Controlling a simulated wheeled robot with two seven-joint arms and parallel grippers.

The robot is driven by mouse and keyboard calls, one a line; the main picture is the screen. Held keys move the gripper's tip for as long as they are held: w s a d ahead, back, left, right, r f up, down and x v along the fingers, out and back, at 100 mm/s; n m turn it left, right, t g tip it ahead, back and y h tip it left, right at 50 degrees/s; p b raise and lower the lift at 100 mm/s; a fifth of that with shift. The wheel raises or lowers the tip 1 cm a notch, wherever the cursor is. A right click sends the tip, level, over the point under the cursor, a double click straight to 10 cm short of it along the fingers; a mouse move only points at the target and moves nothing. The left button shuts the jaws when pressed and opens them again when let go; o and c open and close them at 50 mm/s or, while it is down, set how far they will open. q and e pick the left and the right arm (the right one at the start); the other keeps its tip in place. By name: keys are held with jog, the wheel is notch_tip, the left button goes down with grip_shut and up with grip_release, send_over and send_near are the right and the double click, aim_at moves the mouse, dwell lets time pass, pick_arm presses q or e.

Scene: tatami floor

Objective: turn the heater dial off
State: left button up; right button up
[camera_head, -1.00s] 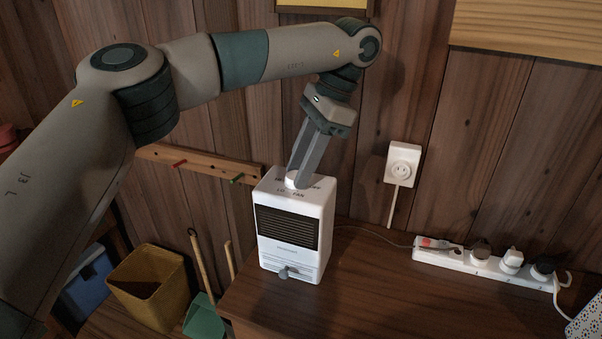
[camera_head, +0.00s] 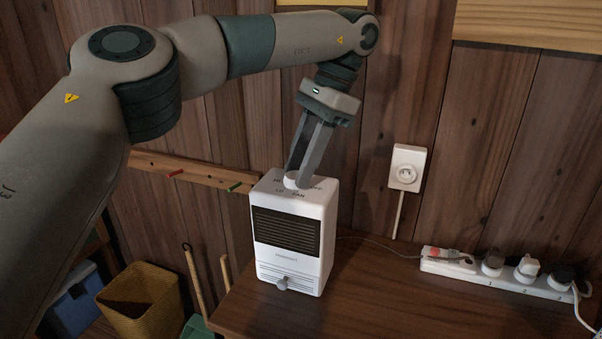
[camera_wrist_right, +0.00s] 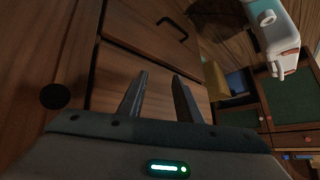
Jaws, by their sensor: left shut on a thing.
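The white heater (camera_head: 290,234) stands upright on the wooden table, with a dark grille on its front. Its dial (camera_head: 290,181) is a white knob on top, ringed by dark lettering; LO and FAN can be made out at the near side. My left gripper (camera_head: 298,182) comes down from above, tilted, with both fingers shut on the dial. The fingers partly cover the knob, and I cannot tell which mark it points to. My right gripper (camera_wrist_right: 160,78) shows in the right wrist view, open and empty, away from the heater.
A wall outlet (camera_head: 407,167) and a power strip (camera_head: 500,271) with plugs are to the right. A peg rail (camera_head: 190,172) is behind left, a yellow bin (camera_head: 140,305) below. Wooden drawers (camera_wrist_right: 150,38) face my right gripper.

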pick_arm(q)
jog(key=shift+b, duration=0.35)
pick_arm(e)
jog(key=shift+w+a+r+t+y, duration=0.2)
jog(key=shift+w+a+r+t, duration=0.2)
jog(key=shift+w+r+t, duration=0.15)
jog(key=shift+w+a+r+t+y, duration=0.2)
jog(key=shift+w+a+r+t, duration=0.2)
jog(key=shift+w+t, duration=0.2)
jog(key=shift+d, duration=0.1)
pick_arm(q)
jog(key=o, duration=1.1)
